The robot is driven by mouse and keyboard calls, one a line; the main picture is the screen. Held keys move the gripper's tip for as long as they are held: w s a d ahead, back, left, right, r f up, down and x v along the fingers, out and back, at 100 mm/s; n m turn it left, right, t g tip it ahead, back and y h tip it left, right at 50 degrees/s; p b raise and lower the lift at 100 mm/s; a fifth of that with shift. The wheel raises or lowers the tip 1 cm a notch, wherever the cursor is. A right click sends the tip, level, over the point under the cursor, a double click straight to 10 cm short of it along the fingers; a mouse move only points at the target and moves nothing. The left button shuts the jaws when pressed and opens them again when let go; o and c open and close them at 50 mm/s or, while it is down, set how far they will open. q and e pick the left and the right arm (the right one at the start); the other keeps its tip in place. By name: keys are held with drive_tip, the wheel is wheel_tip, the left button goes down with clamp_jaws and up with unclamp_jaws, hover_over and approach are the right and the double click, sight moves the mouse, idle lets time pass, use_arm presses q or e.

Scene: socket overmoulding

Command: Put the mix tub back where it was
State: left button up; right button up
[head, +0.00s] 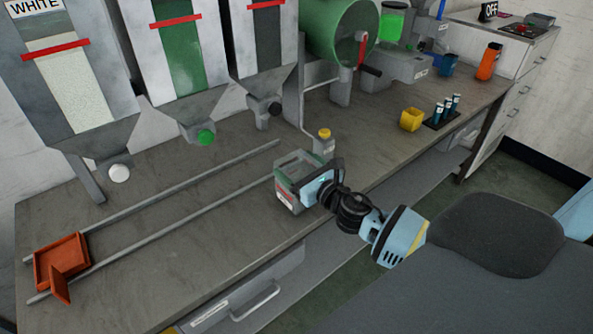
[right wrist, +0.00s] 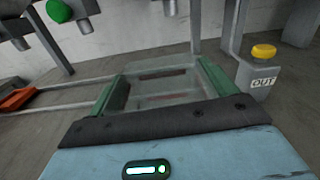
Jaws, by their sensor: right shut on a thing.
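The mix tub (head: 287,194) is a clear box with green edges and a pale label low on its front. It is over the bench near the front edge, by the right end of the two rails. My right gripper (head: 317,189) is shut on its right side. In the right wrist view the tub (right wrist: 160,88) lies just beyond the gripper body, looks roughly upright, and shows no clear contents. The fingertips are hidden there. I cannot tell whether the tub's base touches the bench. My left gripper is not in view.
A grey post with a yellow button (head: 324,133), marked OUT in the right wrist view (right wrist: 263,82), stands close behind the tub. Two rails (head: 160,222) run left to an orange tray (head: 60,262). Hoppers (head: 180,62) and a green drum (head: 335,30) stand behind. A yellow cup (head: 411,120) is to the right.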

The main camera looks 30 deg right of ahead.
drive_tip(key=shift+f, duration=0.7)
drive_tip(key=shift+r, duration=0.15)
drive_tip(key=o, duration=1.4)
drive_tip(key=shift+f, duration=0.2)
drive_tip(key=shift+o, duration=1.4)
drive_tip(key=shift+r, duration=0.1)
